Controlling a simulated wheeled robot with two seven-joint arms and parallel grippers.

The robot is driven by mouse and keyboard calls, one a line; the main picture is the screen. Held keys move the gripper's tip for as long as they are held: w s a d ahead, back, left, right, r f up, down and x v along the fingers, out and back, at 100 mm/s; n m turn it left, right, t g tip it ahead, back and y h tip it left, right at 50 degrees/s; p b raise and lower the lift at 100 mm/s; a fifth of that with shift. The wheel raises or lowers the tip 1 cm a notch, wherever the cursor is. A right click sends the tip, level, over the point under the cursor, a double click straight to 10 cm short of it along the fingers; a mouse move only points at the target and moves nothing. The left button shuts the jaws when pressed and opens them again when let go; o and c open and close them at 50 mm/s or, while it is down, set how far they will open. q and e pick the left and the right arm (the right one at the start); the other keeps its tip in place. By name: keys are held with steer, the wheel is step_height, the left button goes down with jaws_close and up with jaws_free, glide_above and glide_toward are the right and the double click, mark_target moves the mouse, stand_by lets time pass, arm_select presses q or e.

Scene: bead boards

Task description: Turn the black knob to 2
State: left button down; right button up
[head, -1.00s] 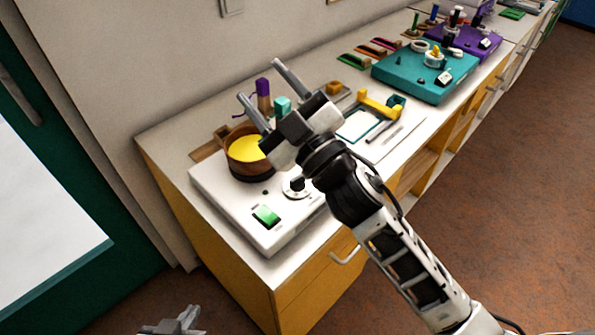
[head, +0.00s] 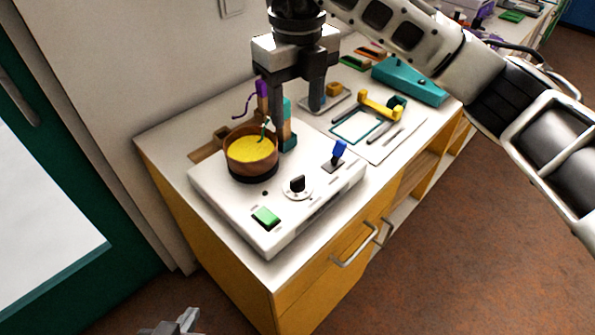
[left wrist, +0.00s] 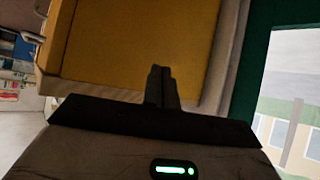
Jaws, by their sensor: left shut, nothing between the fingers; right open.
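The black knob (head: 297,184) stands on a round white dial on the front part of the white board (head: 225,205). The dial's marks are too small to read, so I cannot tell its setting. My right gripper (head: 296,118) points down with its fingers apart and empty, behind the knob and apart from it. My left gripper (head: 177,322) is low at the bottom edge of the head view, far from the board. In the left wrist view its fingers (left wrist: 160,75) are shut together with nothing between them, in front of the yellow cabinet (left wrist: 140,45).
The board also bears a wooden bowl with yellow contents (head: 250,150), a green rocker switch (head: 267,217) and a blue-tipped lever (head: 338,152). Teal and purple pieces (head: 262,92) stand behind. A yellow-handled item (head: 380,106) and a teal board (head: 408,82) lie further right.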

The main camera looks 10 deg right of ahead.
mark_target(297, 178)
step_height(297, 178, down, 16)
steer(key=shift+r+p, duration=0.15)
steer(key=shift+p, duration=0.8)
steer(key=c, duration=1)
